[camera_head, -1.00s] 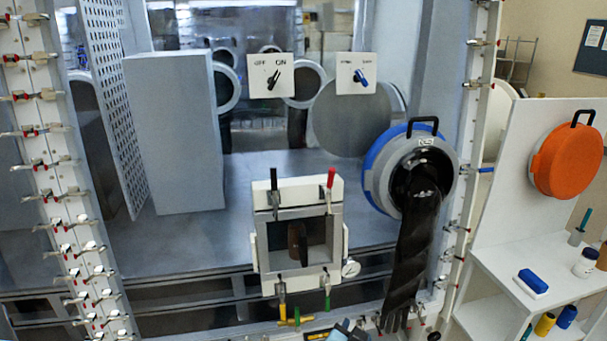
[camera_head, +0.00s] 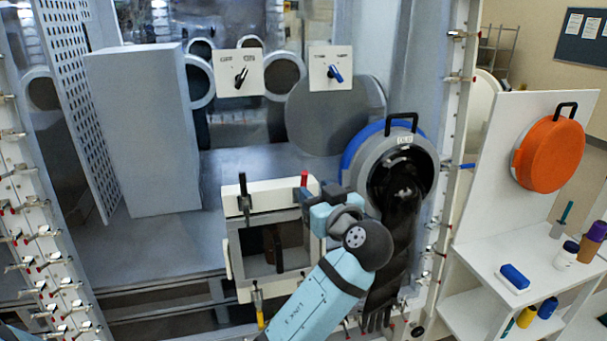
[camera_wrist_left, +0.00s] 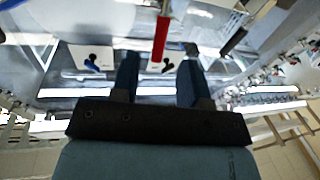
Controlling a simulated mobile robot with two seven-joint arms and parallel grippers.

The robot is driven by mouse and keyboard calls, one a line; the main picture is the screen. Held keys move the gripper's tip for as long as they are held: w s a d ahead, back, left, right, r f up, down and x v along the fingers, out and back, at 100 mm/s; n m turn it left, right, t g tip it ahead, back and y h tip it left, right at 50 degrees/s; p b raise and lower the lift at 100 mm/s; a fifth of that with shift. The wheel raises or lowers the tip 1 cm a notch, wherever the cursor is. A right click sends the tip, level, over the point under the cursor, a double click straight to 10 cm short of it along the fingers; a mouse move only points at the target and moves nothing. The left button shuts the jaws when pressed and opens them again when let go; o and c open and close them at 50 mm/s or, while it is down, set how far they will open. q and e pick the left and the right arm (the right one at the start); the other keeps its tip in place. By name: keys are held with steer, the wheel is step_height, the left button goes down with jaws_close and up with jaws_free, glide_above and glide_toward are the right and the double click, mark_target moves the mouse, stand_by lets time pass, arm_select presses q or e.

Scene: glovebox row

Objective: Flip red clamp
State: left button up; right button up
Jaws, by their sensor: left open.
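The red clamp handle (camera_head: 304,178) stands upright at the top right corner of a white-framed square hatch (camera_head: 238,262). My left gripper (camera_head: 318,197) is close beside it in the head view. In the left wrist view, the open fingers of my left gripper (camera_wrist_left: 160,62) point toward the red handle (camera_wrist_left: 160,38), which appears between the finger lines near their tips. I cannot tell whether they touch it. A black clamp handle (camera_head: 242,185) stands upright at the hatch's top left. My left arm hides the hatch's right side. My right gripper is not in view.
A round glove port (camera_head: 431,172) with a hanging black glove (camera_head: 388,265) is close right of my left arm. A tall grey box (camera_head: 145,135) stands at left behind. A white shelf (camera_head: 480,245) is at right.

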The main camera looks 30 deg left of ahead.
mark_target(306, 183)
arm_select(q)
steer(key=p+x, duration=0.1)
steer(key=x, duration=0.3)
steer(key=shift+w+a+r, duration=0.1)
steer(key=shift+a+r, duration=0.05)
steer(key=shift+a, duration=0.1)
steer(key=shift+w+a, duration=0.35)
steer(key=shift+a, duration=0.2)
jaws_close()
